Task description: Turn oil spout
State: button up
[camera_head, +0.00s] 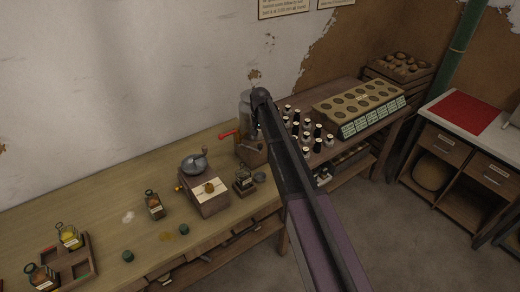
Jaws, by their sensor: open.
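A red lever-like piece (228,134) sticks out to the left beside a wooden block (250,152) at the back of the long table. It may be the oil spout, but it is too small to tell. A grey, rounded container (244,104) stands just behind it, partly hidden by my arm. My arm reaches up from the bottom right and its dark joint covers the space right of this container. My gripper's fingers do not show; the arm may hide them.
On the wooden table (80,206) stand a grinder-like box (205,195), small bottles (154,204) and a tray (72,272) with bottles. Floor is clear at lower right.

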aim_at(260, 145)
jog(key=shift+f+b, duration=1.9)
jog(key=shift+f, duration=0.35)
jog(key=shift+c, duration=0.2)
grip_shut()
